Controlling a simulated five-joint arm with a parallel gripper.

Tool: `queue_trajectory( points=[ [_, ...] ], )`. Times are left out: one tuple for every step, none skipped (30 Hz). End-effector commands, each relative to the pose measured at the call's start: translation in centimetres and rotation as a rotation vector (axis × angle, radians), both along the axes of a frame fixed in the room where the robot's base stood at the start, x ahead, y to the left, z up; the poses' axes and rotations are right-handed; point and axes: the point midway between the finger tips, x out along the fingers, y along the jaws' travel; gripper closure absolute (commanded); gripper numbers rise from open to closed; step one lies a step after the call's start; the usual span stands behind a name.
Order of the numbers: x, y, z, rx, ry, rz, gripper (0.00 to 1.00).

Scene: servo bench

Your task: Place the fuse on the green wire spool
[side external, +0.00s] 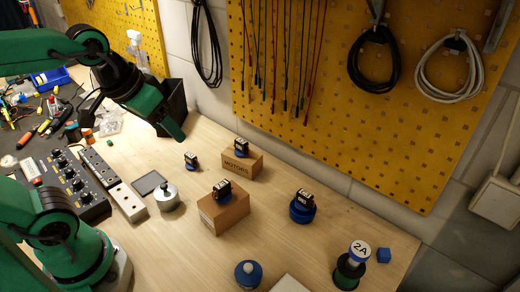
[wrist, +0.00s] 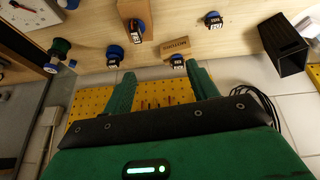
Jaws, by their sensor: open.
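A round white-faced piece marked 2A with a blue rim, which I take for the fuse (side external: 360,249), appears to sit on top of the green wire spool (side external: 347,276) at the table's right end. In the wrist view the green spool (wrist: 60,46) is at upper left, with the blue-rimmed fuse (wrist: 50,68) at its end. Whether the fuse lies fully flat cannot be told. My gripper (side external: 180,134) is at the upper left of the side view, far from both. In the wrist view my gripper (wrist: 160,80) is open, with nothing between its fingers.
A small blue cube (side external: 384,255) lies right of the spool. Servos stand on the MOTORS box (side external: 243,166), a cardboard box (side external: 222,215) and a blue round stand (side external: 302,212). A blue-topped spool (side external: 248,273) stands at the front. A yellow pegboard (side external: 330,130) backs the table.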

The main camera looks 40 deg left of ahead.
Motion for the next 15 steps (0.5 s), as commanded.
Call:
queue_trajectory(
  points=[
    [-0.8, 0.6, -0.4, 0.014, -0.014, -0.009, 0.42],
    [-1.1, 0.8, -0.6, 0.023, -0.021, -0.017, 0.42],
    [-1.5, 1.1, -0.9, 0.033, -0.027, -0.027, 0.42],
    [-1.7, 1.3, -1.1, 0.04, -0.032, -0.033, 0.42],
    [-1.9, 1.4, -1.3, 0.046, -0.036, -0.038, 0.42],
    [-2.2, 1.5, -1.4, 0.052, -0.04, -0.045, 0.42],
    [-2.3, 1.6, -1.5, 0.055, -0.043, -0.047, 0.42],
    [-2.4, 1.7, -1.6, 0.058, -0.044, -0.051, 0.42],
    [-2.5, 1.7, -1.7, 0.061, -0.045, -0.054, 0.42],
    [-2.5, 1.8, -1.7, 0.062, -0.045, -0.055, 0.42],
    [-2.5, 1.8, -1.8, 0.063, -0.045, -0.056, 0.42],
    [-2.5, 1.8, -1.8, 0.063, -0.045, -0.057, 0.42],
    [-2.5, 1.8, -1.8, 0.063, -0.045, -0.057, 0.42],
    [-2.5, 1.8, -1.8, 0.063, -0.045, -0.057, 0.42],
    [-2.5, 1.8, -1.7, 0.063, -0.045, -0.056, 0.42]
  ],
)
